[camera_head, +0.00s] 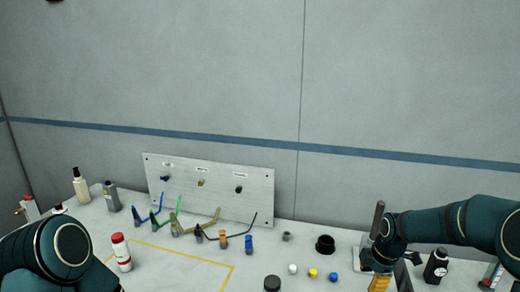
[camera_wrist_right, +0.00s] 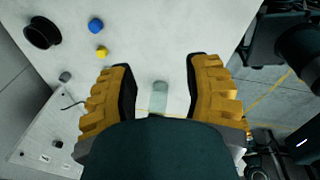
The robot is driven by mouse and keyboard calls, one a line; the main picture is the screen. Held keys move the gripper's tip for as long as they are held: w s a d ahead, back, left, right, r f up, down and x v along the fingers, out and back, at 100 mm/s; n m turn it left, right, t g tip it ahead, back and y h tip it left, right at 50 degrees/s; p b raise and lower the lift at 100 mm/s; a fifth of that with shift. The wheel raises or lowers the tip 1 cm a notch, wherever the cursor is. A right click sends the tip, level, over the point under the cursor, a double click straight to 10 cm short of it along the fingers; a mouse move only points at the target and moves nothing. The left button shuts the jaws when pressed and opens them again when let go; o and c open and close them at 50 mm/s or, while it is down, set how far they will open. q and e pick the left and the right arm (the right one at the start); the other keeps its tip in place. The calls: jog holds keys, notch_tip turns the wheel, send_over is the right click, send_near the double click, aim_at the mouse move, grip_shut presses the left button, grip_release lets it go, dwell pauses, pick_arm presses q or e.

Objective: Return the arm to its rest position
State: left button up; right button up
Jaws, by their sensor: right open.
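My right arm (camera_head: 440,225) comes in from the right in the head view. The yellow fingers of my right gripper (camera_head: 380,284) point down at the bottom edge there. In the right wrist view my right gripper (camera_wrist_right: 160,65) is open, its two fingers wide apart. A small pale grey-green block (camera_wrist_right: 159,98) shows in the gap between them, touching neither finger; I cannot tell its depth. My left arm (camera_head: 60,255) shows at the lower left of the head view; its gripper is out of view.
A black cup (camera_head: 325,244), a yellow cap (camera_head: 313,273) and a blue cap (camera_head: 334,276) lie left of my right gripper. A dark bottle (camera_head: 436,266) stands close to its right.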

jog(key=s+a+f+m, duration=0.3)
jog(key=a+f, duration=0.2)
jog(key=s+a+f+m+y+b, duration=0.1)
jog(key=s+a+f+m, duration=0.2)
jog(key=a+f, duration=0.2)
jog(key=s+a+f+m+y+b, duration=0.1)
jog(key=s+a+f+m, duration=0.2)
jog(key=a+f, duration=0.2)
jog(key=shift+s+f, duration=0.15)
jog(key=shift+f, duration=0.4)
pick_arm(q)
jog(key=f+b, duration=0.1)
jog(key=f, duration=0.1)
jog(key=s+f+b, duration=0.1)
jog(key=f, duration=0.2)
jog(key=shift+s+d+f+b, duration=0.1)
jog(key=shift+s+d+b, duration=0.05)
jog(key=shift+b, duration=0.15)
pick_arm(e)
jog(key=s+a+f+m, duration=0.3)
jog(key=s+m, duration=0.2)
jog(key=s, duration=0.1)
jog(key=s+a+f+m, duration=0.4)
jog(key=s+m, duration=0.1)
jog(key=s, duration=0.2)
jog(key=shift+s+f+m+y, duration=0.2)
jog(key=shift+m+y, duration=0.1)
jog(key=shift+y, duration=0.1)
jog(key=shift+w, duration=0.1)
